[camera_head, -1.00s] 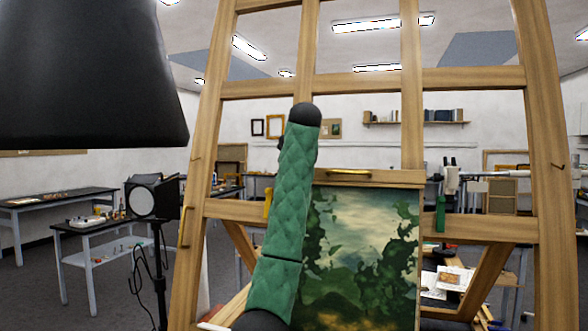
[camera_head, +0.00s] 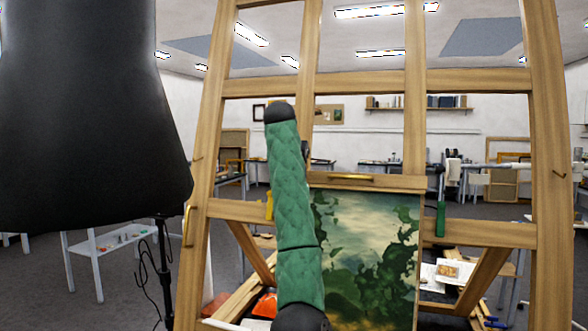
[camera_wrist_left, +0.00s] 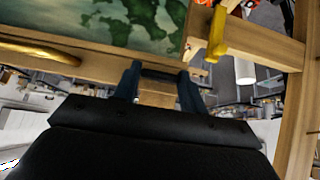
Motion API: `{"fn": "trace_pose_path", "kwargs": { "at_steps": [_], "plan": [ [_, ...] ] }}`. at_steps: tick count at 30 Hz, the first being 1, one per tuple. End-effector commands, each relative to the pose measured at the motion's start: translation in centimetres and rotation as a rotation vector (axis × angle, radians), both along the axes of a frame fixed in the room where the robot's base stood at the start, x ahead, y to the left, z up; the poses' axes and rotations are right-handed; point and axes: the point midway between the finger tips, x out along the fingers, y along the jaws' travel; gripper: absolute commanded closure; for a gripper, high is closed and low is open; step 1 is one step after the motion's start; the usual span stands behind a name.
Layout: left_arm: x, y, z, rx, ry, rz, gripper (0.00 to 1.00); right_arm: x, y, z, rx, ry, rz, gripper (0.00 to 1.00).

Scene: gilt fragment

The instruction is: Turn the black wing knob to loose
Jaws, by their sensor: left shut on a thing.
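In the left wrist view, my left gripper (camera_wrist_left: 158,82) has its two dark fingers shut on a dark piece between their tips. This piece appears to be the black wing knob (camera_wrist_left: 160,72), at the easel's wooden bar by the painting's edge. Its wings and turn angle cannot be made out. In the head view, my green padded left arm rises in front of the easel (camera_head: 375,85) and hides the gripper and most of the knob area. A small dark part shows just right of the arm, too unclear to name. My right gripper is not in view.
The green landscape painting (camera_head: 365,255) stands on the easel close to my arm. A brass piece (camera_head: 345,177) lies along the bar above it. A yellow clip (camera_wrist_left: 217,35) is near the gripper's right side. A green-handled tool (camera_head: 440,215) hangs at right.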

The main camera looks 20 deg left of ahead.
Motion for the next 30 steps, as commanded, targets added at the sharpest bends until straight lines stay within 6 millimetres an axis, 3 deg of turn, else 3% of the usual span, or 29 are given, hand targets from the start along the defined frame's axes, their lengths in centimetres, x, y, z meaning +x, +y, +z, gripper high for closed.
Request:
{"fn": "trace_pose_path", "kwargs": {
  "at_steps": [13, 14, 17, 30],
  "plan": [
    [0.00, 0.01, 0.06, -0.010, -0.002, 0.002, 0.81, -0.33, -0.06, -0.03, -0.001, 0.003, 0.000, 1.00],
    [0.00, 0.01, 0.07, -0.010, -0.002, 0.002, 0.56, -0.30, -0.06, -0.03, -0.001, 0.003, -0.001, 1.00],
    [0.00, 0.01, 0.06, -0.010, -0.002, 0.002, 0.37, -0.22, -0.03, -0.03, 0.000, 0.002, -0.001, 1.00],
    [-0.26, -0.07, 0.55, -0.011, -0.004, 0.002, 0.36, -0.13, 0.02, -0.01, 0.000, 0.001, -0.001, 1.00]
  ]
}}
